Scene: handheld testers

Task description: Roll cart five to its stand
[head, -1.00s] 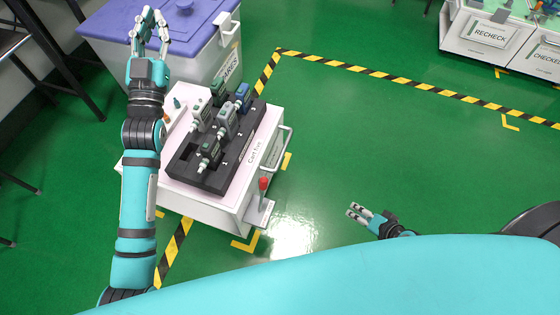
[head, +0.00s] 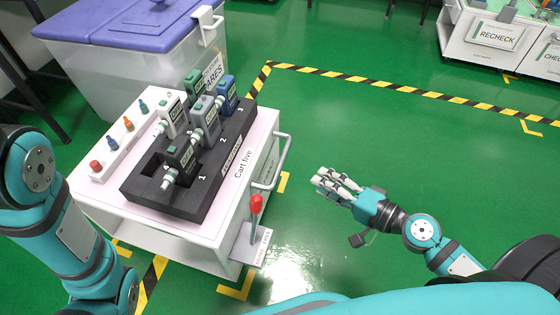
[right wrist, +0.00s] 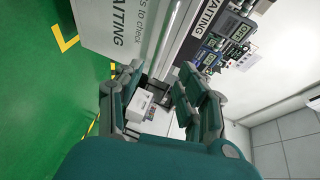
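Cart five (head: 222,222) is a white cart with a pale top, labelled "Cart five", standing left of centre in the head view. A metal push handle (head: 284,160) is on its right side, and a red-knobbed lever (head: 255,205) rises from its near right corner. My right gripper (head: 320,182) is to the right of the handle, apart from it and empty. Its fingers stand apart in the right wrist view (right wrist: 163,88). My left arm comes in at the left edge, but its gripper is out of view. I cannot tell which place is the cart's stand.
A black rack (head: 165,205) with several testers sits on the cart. Yellow corner marks (head: 235,290) lie by the cart. Hazard tape (head: 400,85) crosses the open green floor. A RECHECK station (head: 495,38) is at back right.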

